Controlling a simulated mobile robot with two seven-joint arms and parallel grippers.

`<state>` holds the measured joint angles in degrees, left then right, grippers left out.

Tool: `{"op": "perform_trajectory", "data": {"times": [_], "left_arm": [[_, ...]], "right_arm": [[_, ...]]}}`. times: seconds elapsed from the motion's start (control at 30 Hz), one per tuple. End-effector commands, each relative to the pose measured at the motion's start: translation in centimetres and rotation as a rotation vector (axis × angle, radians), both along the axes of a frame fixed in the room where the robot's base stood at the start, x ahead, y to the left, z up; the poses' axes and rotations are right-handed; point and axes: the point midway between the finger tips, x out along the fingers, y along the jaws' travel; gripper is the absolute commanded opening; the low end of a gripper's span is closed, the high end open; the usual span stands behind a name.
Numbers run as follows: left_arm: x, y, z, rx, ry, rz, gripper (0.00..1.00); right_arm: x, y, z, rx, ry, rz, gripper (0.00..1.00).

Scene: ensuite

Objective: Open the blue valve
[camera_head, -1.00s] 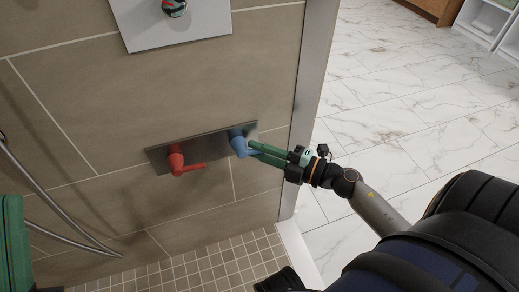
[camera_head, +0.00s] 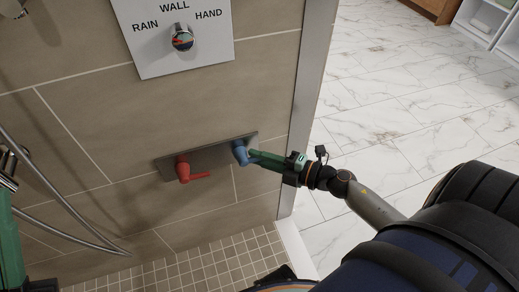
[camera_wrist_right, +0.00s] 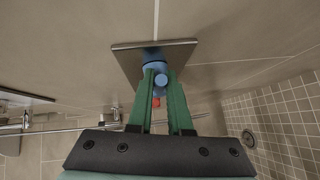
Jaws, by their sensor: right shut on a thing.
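The blue valve (camera_head: 240,152) sits at the right end of a metal plate (camera_head: 213,157) low on the tiled shower wall. Its lever points right, toward my right gripper. My right gripper (camera_head: 254,157) reaches in from the right and is shut on the blue valve's lever. In the right wrist view, the green fingers (camera_wrist_right: 161,84) lie on either side of the blue valve (camera_wrist_right: 156,70), with the lever between them. A green part of my left arm shows at the left edge of the head view; its fingertips are not clear.
A red valve (camera_head: 184,169) is on the same plate, left of the blue one. A control panel (camera_head: 204,50) with a knob is above. A metal hose (camera_head: 62,213) hangs at the left. A metal wall edge (camera_head: 300,105) stands right of the plate, with marble floor beyond.

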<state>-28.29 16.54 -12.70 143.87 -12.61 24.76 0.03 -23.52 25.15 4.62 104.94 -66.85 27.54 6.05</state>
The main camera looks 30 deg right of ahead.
Motion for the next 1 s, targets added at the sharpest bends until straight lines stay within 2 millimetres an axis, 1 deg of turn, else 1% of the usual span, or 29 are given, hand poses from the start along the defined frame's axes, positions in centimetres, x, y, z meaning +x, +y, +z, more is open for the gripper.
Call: {"op": "perform_trajectory", "data": {"times": [0.33,0.37,0.6,0.87,1.0], "left_arm": [[0.0,0.1,-0.1,0.004,0.004,0.005,0.0],[0.0,0.1,-0.1,0.003,0.004,0.004,0.0],[0.0,0.0,-0.1,0.001,0.006,0.001,0.0],[0.0,0.0,-0.1,0.0,0.008,0.0,0.0],[0.0,0.0,0.1,0.001,0.007,0.0,0.0]], "right_arm": [[0.0,0.0,0.0,-0.009,-0.003,0.0,0.0],[0.0,0.0,0.0,-0.009,-0.003,0.0,0.21],[0.0,0.0,0.0,-0.007,-0.003,0.0,0.47],[-0.1,-0.1,0.0,-0.006,-0.001,0.0,0.47],[-1.0,-0.6,0.2,-0.005,0.001,-0.001,0.47]]}}
